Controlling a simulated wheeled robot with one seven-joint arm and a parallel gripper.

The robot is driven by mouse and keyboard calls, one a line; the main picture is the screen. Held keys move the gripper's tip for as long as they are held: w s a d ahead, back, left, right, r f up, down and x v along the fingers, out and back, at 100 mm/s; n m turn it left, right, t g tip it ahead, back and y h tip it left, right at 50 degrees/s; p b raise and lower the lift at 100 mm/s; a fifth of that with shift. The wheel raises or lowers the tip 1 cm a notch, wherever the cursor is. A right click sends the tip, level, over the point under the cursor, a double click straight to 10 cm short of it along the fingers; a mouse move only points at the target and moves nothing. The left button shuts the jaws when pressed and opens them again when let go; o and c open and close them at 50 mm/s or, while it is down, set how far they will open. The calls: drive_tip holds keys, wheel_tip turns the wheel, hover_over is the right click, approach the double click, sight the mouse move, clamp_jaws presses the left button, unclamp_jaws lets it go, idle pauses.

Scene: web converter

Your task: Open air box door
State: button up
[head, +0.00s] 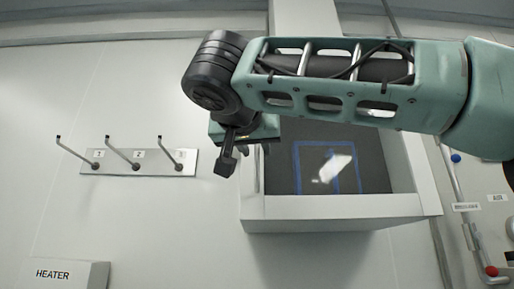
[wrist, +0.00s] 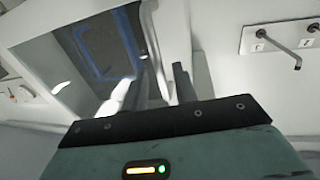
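The air box is a white box (head: 340,207) on the wall, with a dark grey front panel or interior carrying a blue outline (head: 297,165) and a bright white patch. I cannot tell a door leaf apart from it. A slim upright bar, perhaps a handle, shows at its edge in the wrist view (wrist: 152,38). My gripper (head: 228,162) is just left of the box's left side, pointing at the wall. In the wrist view my gripper (wrist: 161,84) has its two fingers apart, near that edge. I cannot tell whether they straddle the bar.
A plate with hooks (head: 138,162) sticks out of the wall to the left. A heater box (head: 68,274) is at the lower left. Pipes with blue and red knobs (head: 491,271) run along the right. My arm hides the box's top.

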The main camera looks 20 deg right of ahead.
drive_tip(key=shift+x, duration=1.35)
drive_tip(key=shift+c, duration=0.2)
clamp_jaws()
drive_tip(key=shift+f, duration=0.1)
